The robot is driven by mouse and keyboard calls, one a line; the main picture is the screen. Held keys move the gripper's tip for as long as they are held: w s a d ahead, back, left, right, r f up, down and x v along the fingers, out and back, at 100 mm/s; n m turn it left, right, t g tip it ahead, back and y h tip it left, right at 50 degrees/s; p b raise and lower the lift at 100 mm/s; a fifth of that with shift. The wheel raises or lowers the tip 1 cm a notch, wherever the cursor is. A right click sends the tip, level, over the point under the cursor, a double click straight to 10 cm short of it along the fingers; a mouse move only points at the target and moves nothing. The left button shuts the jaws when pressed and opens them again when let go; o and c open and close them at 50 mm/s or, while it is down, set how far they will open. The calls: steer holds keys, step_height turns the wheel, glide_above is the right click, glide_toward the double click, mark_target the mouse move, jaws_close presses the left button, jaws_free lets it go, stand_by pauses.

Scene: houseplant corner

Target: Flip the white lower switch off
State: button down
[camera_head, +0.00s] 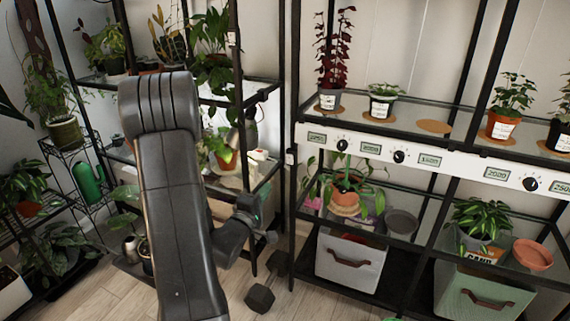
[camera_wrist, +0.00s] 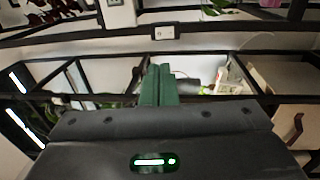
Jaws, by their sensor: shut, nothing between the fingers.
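The white lower switch (camera_head: 291,157) is a small pale plate on a black rack post, at the left end of the white control strip. In the wrist view the switch (camera_wrist: 164,32) shows as a white plate on a dark bar above my fingertips. Its lever is too small to tell which way it sits. My gripper (camera_wrist: 157,72) has green fingers shut together and empty, pointing toward the switch with a visible gap in the picture. In the head view my arm stands left of the switch, and the fingers are not clear there.
Another small white plate (camera_head: 232,38) is higher on a post to the left. The white control strip (camera_head: 440,163) with black knobs and displays runs right from the switch. A potted plant (camera_head: 347,188), a grey bowl (camera_head: 402,223) and a white bin (camera_head: 349,262) are below.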

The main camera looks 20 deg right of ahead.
mark_target(288, 156)
steer(key=b+x, duration=0.1)
steer(key=x, duration=1.2)
steer(key=shift+w+d, duration=0.25)
steer(key=shift+w, duration=0.05)
steer(key=shift+r, duration=0.1)
steer(key=shift+d, duration=0.1)
steer(key=shift+w+d+r, duration=0.15)
steer(key=shift+w+r, duration=0.05)
steer(key=shift+r, duration=0.1)
steer(key=r+p, duration=0.1)
steer(key=p, duration=0.2)
steer(key=shift+w+r+y, duration=0.1)
steer(key=shift+y, duration=0.2)
steer(key=shift+f+b, duration=0.3)
